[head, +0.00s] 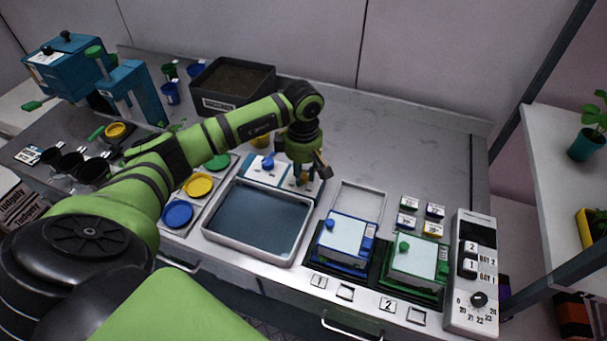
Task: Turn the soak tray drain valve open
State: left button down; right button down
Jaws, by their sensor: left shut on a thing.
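The soak tray (211,235) is a pale rectangular tray holding dark blue-grey water, in the middle of the bench. A light panel behind it carries a blue knob (267,163) at its left. My left gripper (304,178) reaches over the right part of this panel, pointing down. It is shut on a small part at the panel's right, where the drain valve appears to be. The fingers mostly hide that part, so its turn position cannot be told. My right gripper is not in view.
Blue, yellow and green discs (178,213) lie left of the tray. Blue (346,238) and green (418,259) lidded boxes stand to its right, beside a control panel (473,270). A dark soil bin (232,83) stands behind. The bench's back right is clear.

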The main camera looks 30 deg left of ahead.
pick_arm(q)
jog(key=n+b, duration=0.1)
jog(key=n, duration=0.1)
jog(key=n+b, duration=0.1)
jog(key=shift+a+f+n, duration=0.15)
jog(key=shift+n, duration=0.25)
jog(key=n+b, duration=0.2)
jog(key=n, duration=0.2)
jog(key=shift+n, duration=0.3)
jog(key=n+b, duration=0.2)
jog(key=n, duration=0.2)
jog(key=shift+n+b, duration=0.3)
jog(key=shift+n, duration=1.4)
jog(key=c, duration=1)
grip_release()
jog(key=shift+s, duration=0.1)
jog(key=shift+r, duration=0.2)
